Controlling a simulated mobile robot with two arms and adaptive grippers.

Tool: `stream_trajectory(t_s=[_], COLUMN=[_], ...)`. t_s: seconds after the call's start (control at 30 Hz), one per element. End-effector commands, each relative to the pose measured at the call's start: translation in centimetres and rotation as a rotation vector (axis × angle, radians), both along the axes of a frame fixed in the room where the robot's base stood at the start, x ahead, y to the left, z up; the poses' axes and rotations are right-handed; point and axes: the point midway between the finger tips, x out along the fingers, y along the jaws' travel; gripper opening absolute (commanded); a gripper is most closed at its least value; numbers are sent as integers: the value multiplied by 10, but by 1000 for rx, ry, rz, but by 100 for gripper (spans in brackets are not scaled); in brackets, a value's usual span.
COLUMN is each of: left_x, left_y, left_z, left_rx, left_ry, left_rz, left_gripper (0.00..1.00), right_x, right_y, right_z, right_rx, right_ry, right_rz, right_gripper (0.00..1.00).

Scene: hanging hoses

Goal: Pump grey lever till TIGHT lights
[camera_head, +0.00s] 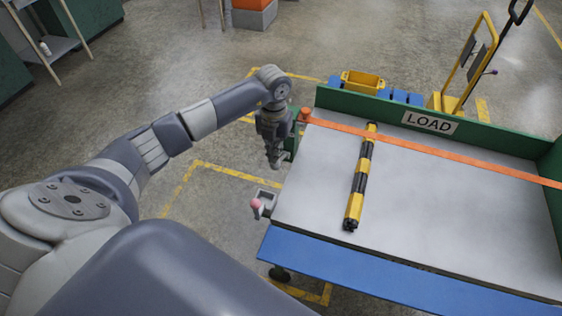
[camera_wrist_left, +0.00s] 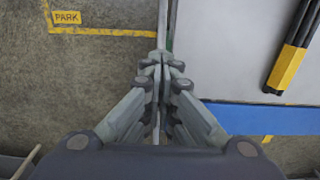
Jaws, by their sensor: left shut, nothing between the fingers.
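My left gripper (camera_head: 275,160) points down just outside the left edge of the cart. It is shut and empty; its closed fingers also show in the left wrist view (camera_wrist_left: 160,66). Near it, at the cart's left edge, is a grey fitting (camera_head: 267,195) with a pinkish-red knob (camera_head: 256,204). I cannot tell whether this is the grey lever. An orange strap (camera_head: 440,157) crosses the cart bed from an orange end piece (camera_head: 305,114) on the left edge. No TIGHT light is readable. My right gripper is not in view.
The cart bed (camera_head: 440,220) has a green back wall with a LOAD sign (camera_head: 430,122) and a blue front edge (camera_head: 370,270). A yellow-and-black bar (camera_head: 355,205) lies on the bed. A yellow trolley (camera_head: 470,65) stands behind. Floor left of the cart is clear, with yellow lines.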

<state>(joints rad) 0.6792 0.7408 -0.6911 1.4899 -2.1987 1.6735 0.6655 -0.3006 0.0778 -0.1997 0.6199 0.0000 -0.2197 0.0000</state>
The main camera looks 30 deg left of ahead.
Motion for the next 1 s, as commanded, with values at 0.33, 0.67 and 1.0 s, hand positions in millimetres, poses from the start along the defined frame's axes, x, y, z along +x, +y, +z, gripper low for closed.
stream_trajectory(t_s=[0.33, 0.67, 1.0], left_x=[0, 0, 0], left_y=[0, 0, 0], left_z=[0, -7, -17], left_rx=[0, 0, 0], left_ry=[0, 0, 0], left_rz=[0, 0, 0], left_gripper=[12, 12, 12], right_x=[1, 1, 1], right_y=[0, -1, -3], right_z=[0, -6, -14], right_rx=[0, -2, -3], right_ry=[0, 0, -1], right_rz=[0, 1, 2], right_gripper=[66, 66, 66])
